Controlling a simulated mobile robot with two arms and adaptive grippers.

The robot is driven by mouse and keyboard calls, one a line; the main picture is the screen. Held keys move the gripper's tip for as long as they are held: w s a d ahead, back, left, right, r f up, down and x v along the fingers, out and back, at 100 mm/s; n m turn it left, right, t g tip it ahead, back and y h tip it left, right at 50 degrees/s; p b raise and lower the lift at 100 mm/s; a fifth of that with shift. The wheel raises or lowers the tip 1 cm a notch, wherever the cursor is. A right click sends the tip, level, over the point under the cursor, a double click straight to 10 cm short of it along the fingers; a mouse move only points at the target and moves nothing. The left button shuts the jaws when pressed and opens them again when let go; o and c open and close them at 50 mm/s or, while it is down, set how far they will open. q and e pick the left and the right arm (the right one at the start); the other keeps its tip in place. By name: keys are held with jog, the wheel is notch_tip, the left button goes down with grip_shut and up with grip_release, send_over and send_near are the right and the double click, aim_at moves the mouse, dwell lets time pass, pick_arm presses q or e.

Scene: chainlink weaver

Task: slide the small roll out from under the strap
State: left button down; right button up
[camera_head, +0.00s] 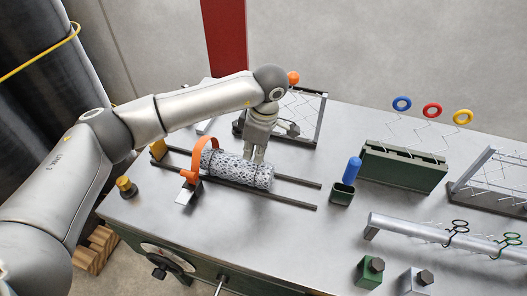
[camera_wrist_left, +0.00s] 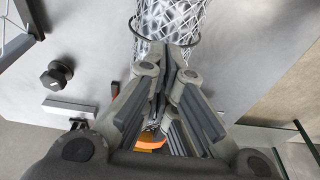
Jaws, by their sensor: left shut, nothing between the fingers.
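The small roll (camera_head: 243,172) is a silvery wire-mesh cylinder lying across two dark rails. The orange strap (camera_head: 208,146) arches around its left end. My left gripper (camera_head: 257,158) points down at the roll's far side, near its middle, with its fingers shut and empty. In the left wrist view the gripper (camera_wrist_left: 172,55) overlaps the roll (camera_wrist_left: 167,20), and an orange bit of the strap (camera_wrist_left: 150,140) shows between the finger links. I cannot tell whether the fingertips touch the roll. My right gripper is not in view.
The dark rails (camera_head: 296,204) run on past the roll to the right. A mesh frame (camera_head: 319,118) stands behind my gripper.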

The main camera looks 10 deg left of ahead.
aim_at(229, 157)
pick_arm(q)
jog(key=a, duration=0.2)
jog(key=a+p, duration=0.1)
jog(key=a, duration=0.2)
jog(key=w+a+p, duration=0.1)
jog(key=a, duration=0.1)
jog(key=shift+a+r, duration=0.15)
jog(key=shift+f+p, duration=0.35)
jog(key=shift+p, duration=0.25)
jog(key=shift+d+f+b, duration=0.2)
jog(key=shift+f+b, duration=0.35)
jog(key=shift+b, duration=0.05)
jog(key=shift+s, duration=0.1)
